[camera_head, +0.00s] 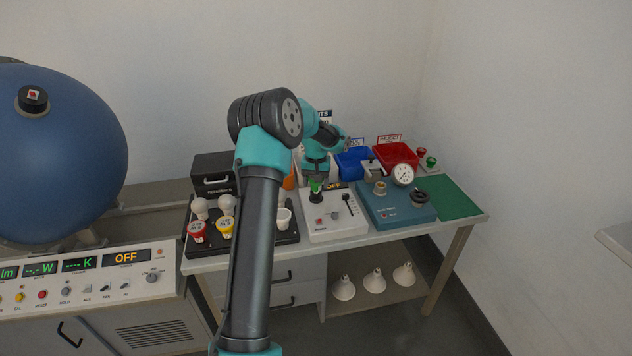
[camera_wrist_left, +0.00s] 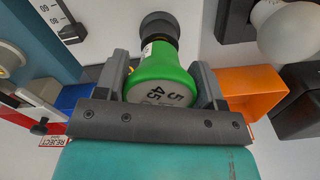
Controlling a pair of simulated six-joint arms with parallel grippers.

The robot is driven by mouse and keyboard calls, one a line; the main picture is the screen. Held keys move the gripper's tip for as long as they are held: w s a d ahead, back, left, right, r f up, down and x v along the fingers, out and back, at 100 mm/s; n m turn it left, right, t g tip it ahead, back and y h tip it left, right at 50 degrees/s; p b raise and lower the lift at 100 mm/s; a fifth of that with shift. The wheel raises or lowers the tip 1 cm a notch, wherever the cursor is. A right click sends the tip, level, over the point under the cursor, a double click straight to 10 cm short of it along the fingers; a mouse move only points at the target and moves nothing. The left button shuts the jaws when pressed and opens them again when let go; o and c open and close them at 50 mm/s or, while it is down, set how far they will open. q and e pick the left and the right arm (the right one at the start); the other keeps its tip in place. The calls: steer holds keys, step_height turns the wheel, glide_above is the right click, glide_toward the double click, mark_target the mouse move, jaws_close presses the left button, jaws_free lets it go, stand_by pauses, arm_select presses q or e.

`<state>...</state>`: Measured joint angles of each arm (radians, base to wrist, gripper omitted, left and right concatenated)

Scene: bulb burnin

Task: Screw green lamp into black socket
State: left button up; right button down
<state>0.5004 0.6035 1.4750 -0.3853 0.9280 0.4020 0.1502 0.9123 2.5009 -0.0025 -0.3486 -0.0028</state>
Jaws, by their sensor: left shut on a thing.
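The green lamp (camera_head: 316,186) is held upside down over the white tester box, its wide printed face toward my wrist. In the left wrist view the green lamp (camera_wrist_left: 165,72) shows "45" and "5" markings between the fingers. My left gripper (camera_head: 315,179) is shut on it; its fingers (camera_wrist_left: 163,88) grip both sides. The black socket (camera_head: 316,198) stands on the tester box directly below the lamp. In the left wrist view the black socket (camera_wrist_left: 159,27) lines up with the lamp's narrow end. I cannot tell how deep the lamp sits in it. My right gripper is not in view.
The white tester box (camera_head: 338,228) has a slider and a red switch. A black tray (camera_head: 190,245) with several bulbs is left, partly behind my arm. A blue gauge fixture (camera_head: 400,216), blue bin (camera_head: 352,163) and red bin (camera_head: 396,157) are right.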

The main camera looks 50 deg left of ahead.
arm_select(q)
steer(key=m, duration=0.4)
steer(key=shift+w+m, duration=0.1)
steer(key=shift+m, duration=0.2)
steer(key=m, duration=0.3)
steer(key=shift+a+m, duration=0.1)
steer(key=shift+m, duration=0.2)
steer(key=m, duration=0.7)
steer(key=o, duration=0.8)
